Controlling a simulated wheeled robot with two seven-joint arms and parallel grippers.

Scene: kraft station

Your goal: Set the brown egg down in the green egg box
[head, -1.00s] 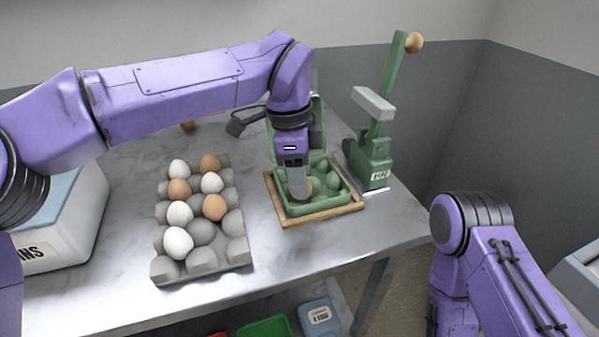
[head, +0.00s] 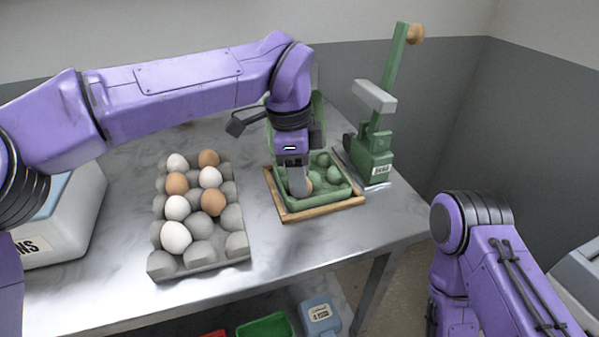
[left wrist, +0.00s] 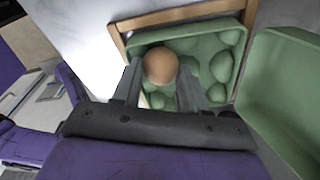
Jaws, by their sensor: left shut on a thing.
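The green egg box (head: 325,195) stands open on a wooden tray, its lid at the back; its cups also show in the left wrist view (left wrist: 208,42). My left gripper (head: 299,188) points down into the left part of the box. In the left wrist view, my left gripper (left wrist: 168,80) is shut on the brown egg (left wrist: 160,66), with a finger on each side. The egg is at a corner cup; whether it touches the cup's bottom I cannot tell. In the head view the gripper mostly hides the egg. My right gripper is out of view.
A grey egg tray (head: 202,250) with white and brown eggs stands left of the box. A wooden tray (head: 330,207) frames the box. A green hand-lever device (head: 374,160) stands close on its right. The table's front is clear.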

